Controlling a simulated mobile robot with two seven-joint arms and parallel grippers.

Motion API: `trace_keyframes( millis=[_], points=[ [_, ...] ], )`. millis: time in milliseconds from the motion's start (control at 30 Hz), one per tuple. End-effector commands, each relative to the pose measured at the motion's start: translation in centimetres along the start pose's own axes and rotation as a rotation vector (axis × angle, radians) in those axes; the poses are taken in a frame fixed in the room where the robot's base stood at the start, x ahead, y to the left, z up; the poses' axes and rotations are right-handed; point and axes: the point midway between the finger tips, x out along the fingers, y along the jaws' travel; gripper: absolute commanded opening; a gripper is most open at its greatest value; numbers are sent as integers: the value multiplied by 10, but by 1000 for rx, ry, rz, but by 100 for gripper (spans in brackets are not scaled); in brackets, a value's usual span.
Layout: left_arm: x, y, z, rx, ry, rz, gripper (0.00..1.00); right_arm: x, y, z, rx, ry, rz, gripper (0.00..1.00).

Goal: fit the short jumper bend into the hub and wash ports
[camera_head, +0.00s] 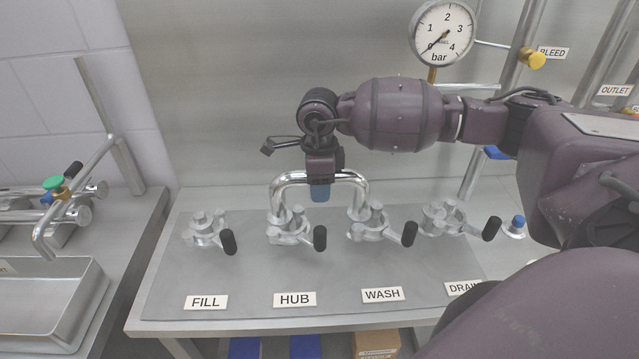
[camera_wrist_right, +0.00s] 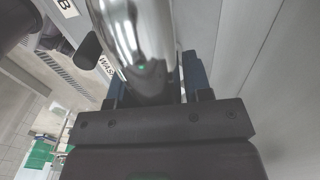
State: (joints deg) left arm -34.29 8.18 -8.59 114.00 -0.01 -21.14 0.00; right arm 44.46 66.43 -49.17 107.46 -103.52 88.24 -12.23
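The short jumper bend (camera_head: 291,180) is a shiny U-shaped pipe, legs down, with one leg over the hub port (camera_head: 290,228) and the other over the wash port (camera_head: 370,224). I cannot tell if its ends are fully seated. My right gripper (camera_head: 320,190) comes down onto the middle of the bend from above. In the right wrist view the bend (camera_wrist_right: 133,40) lies between the blue fingers of the gripper (camera_wrist_right: 150,80), which look shut on it. Both ports carry clamps with black handles. My left gripper is not in view.
The fill port (camera_head: 205,230) and drain port (camera_head: 443,217) flank the two ports on the grey bench (camera_head: 240,280). A pressure gauge (camera_head: 442,34) hangs above. A blue-capped fitting (camera_head: 514,226) stands at right. A metal basin (camera_head: 45,300) sits at left.

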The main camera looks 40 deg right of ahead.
Motion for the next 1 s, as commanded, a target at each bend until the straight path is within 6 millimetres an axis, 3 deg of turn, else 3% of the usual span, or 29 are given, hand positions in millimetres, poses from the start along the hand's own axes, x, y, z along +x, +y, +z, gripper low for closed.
trace_keyframes(
  millis=[33,133,467,667,1000],
  points=[
    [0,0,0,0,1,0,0,0,0,0,0,0,0,53],
    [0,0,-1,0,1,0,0,0,0,0,0,1,1,66],
    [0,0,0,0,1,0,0,-2,0,0,0,2,1,66],
    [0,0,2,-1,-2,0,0,-27,0,0,-1,1,-1,66],
    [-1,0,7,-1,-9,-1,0,-87,-1,0,1,-1,-3,66]
  ],
)
